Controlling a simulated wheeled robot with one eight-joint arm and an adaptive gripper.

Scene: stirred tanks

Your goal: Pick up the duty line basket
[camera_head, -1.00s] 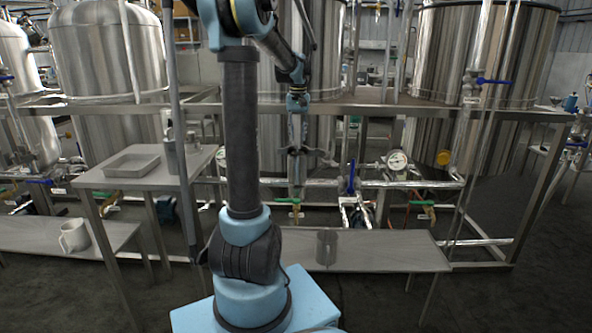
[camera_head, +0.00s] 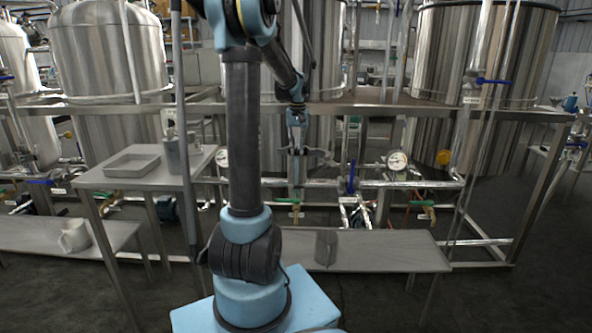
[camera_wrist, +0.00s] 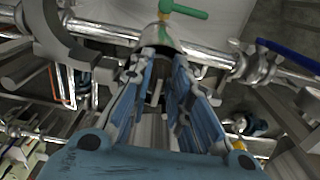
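No thing in view is plainly marked as the duty line basket. A small dark grey upright item (camera_head: 326,247) stands on the low metal bench (camera_head: 390,250) right of my arm's base; it is too small to tell whether it is a basket. My gripper (camera_head: 298,153) hangs above and behind that bench, in front of the pipework, apart from the item. In the wrist view, the blue-padded fingers of my gripper (camera_wrist: 163,95) stand apart with nothing clearly held between them. Pipes and a green-handled valve (camera_wrist: 184,11) lie beyond the fingertips.
A shallow metal tray (camera_head: 132,165) and a grey container (camera_head: 174,153) stand on the left table (camera_head: 150,181). A pale mug (camera_head: 74,236) stands on the low left bench. Pipes, valves and a gauge (camera_head: 397,161) fill the space under the tanks. The low bench is mostly bare.

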